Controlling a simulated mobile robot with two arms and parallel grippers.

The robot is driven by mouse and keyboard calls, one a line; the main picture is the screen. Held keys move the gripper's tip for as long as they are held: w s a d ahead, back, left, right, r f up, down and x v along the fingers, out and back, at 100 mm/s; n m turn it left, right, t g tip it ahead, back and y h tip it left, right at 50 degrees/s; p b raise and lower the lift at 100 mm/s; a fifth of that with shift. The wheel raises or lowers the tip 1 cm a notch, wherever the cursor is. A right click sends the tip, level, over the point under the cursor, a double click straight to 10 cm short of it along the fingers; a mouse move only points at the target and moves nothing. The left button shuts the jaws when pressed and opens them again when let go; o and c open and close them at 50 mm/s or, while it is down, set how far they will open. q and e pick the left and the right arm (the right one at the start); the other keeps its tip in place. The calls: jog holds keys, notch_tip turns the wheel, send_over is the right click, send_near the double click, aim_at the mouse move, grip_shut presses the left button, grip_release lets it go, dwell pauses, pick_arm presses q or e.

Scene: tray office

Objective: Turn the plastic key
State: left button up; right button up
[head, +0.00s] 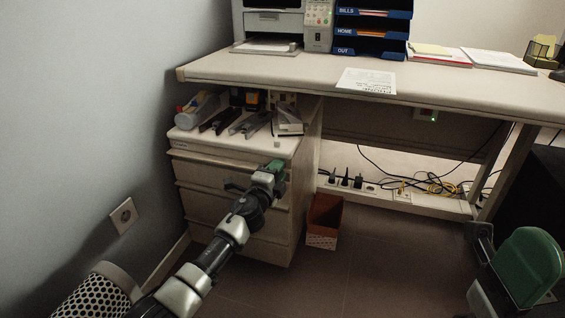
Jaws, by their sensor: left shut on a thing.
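My left arm reaches from the bottom left to the front of the drawer cabinet (225,215). My left gripper (271,172) is at the right part of the upper drawer fronts and is shut. A small green piece (278,164) shows at its tip; I take it to be the plastic key, held in the jaws. The key is tiny in this view and partly covered by the gripper. Its angle and any lock behind it cannot be made out. My right gripper is not clearly seen.
A desk (430,89) overhangs the cabinet, whose top holds several staplers and other office items. A red-brown bin (324,218) stands on the floor to the right. Cables run under the desk. A green rounded thing (528,265) is at the lower right. A wall stands on the left.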

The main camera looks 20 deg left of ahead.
pick_arm(q)
jog(key=shift+m, duration=0.3)
jog(key=o, duration=0.8)
